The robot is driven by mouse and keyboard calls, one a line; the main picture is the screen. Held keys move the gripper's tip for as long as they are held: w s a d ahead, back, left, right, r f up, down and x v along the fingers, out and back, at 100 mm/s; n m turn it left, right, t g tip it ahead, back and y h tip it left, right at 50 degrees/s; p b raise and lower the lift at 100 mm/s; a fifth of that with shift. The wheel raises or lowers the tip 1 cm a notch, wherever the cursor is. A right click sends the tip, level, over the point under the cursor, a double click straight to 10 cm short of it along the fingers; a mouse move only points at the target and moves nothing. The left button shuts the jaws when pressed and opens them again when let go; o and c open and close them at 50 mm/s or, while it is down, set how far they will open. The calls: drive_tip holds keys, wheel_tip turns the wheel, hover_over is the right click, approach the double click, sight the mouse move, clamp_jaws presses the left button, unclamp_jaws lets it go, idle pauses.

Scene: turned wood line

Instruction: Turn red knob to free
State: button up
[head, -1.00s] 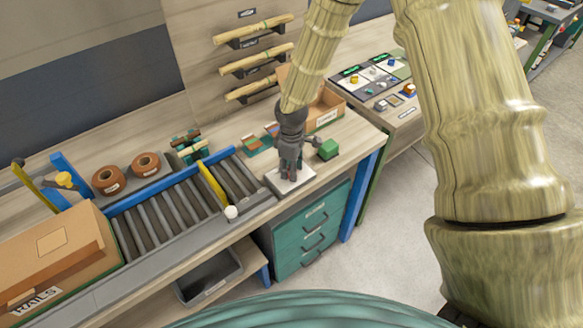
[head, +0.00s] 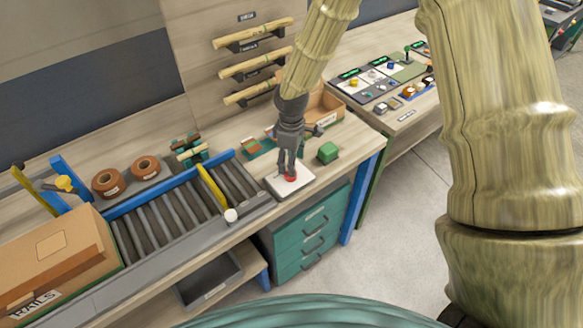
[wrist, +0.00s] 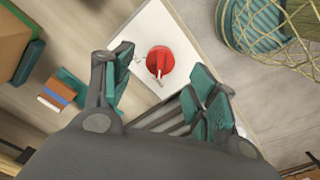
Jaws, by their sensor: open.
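The red knob (wrist: 159,61) is round with a raised grip bar and sits on a white plate (wrist: 158,28) on the bench. In the head view the red knob (head: 291,177) shows just under my fingertips, on the white plate (head: 278,184). My gripper (head: 289,170) points down above the knob. In the wrist view my gripper (wrist: 160,88) is open, one teal-padded finger on each side of the knob, with a visible gap to it. I cannot tell how far above the knob the tips are.
A roller conveyor (head: 160,208) with a yellow bar (head: 212,186) lies to the left. The bench's front edge is close to the plate.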

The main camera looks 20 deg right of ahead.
wheel_tip(320, 180, up, 7)
idle(0.3)
idle(0.5)
